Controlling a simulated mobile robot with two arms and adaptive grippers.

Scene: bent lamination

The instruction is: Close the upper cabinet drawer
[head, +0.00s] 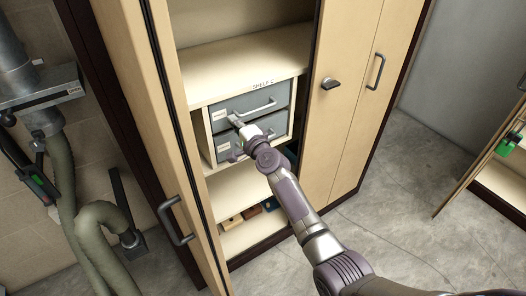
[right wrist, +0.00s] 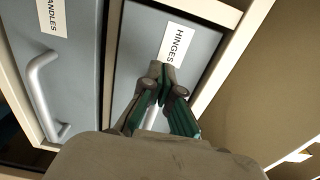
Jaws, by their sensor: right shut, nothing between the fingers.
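The upper drawer (head: 240,105) is grey with a silver handle (head: 262,106) and sits in a small wooden unit inside the tall cabinet. In the right wrist view the upper drawer (right wrist: 198,45) carries a label reading HINGES. Its front looks about level with the frame; I cannot tell if a small gap is left. My right gripper (head: 236,120) is shut and empty, its tips at the drawer front near the label. The tips also show in the right wrist view (right wrist: 163,72), covering part of the handle. I cannot tell if they touch. My left gripper is not in view.
The lower drawer (right wrist: 75,75), labelled HANDLES, is below. The cabinet's left door (head: 125,80) stands open beside my right arm, and the right door (head: 338,110) is on the other side. A shelf with small boxes (head: 250,212) is below. Hoses (head: 75,190) hang at left.

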